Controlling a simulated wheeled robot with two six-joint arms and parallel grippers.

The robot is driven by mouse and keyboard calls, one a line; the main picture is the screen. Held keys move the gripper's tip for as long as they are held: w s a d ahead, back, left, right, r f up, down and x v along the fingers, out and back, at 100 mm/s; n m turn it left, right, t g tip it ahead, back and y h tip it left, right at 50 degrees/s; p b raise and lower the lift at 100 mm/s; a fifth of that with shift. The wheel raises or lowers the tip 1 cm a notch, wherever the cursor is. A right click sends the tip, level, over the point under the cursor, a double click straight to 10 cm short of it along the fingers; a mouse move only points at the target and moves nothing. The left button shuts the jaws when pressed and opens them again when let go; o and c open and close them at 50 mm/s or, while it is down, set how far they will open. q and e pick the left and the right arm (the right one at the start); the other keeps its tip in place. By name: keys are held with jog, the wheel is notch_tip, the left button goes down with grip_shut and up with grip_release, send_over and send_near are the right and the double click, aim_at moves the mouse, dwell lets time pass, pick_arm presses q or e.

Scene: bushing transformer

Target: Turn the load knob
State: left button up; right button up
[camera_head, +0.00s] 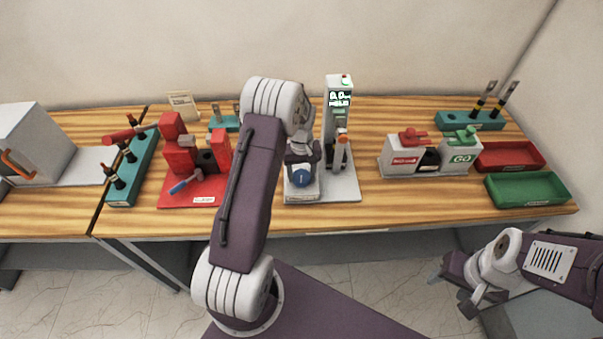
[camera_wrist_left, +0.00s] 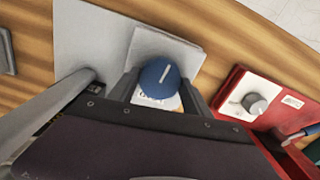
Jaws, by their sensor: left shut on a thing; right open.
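The load knob (camera_head: 302,178) is a round blue knob with a white pointer line, on a light block of the grey test stand (camera_head: 345,187). It also shows in the left wrist view (camera_wrist_left: 159,76), where its line tilts slightly right of straight up. My left gripper (camera_head: 302,168) is at the knob, shut on it, with a finger on each side. My left arm covers part of the stand's left side. My right gripper (camera_head: 457,288) is open and empty, in front of the table at the lower right.
A red fixture (camera_head: 190,190) with a blue-handled lever stands left of the stand. A teal rack (camera_head: 133,170) is further left. GO and red-labelled bins (camera_head: 405,157), a red tray (camera_head: 509,156) and a green tray (camera_head: 527,189) are at the right.

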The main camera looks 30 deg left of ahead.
aim_at(302, 176)
dwell(0.3)
pick_arm(q)
jog(key=o, duration=1.4)
jog(key=shift+s+d, duration=0.1)
notch_tip(302, 176, up, 9)
jog(key=shift+r+b, duration=0.1)
jog(key=shift+b, duration=0.85)
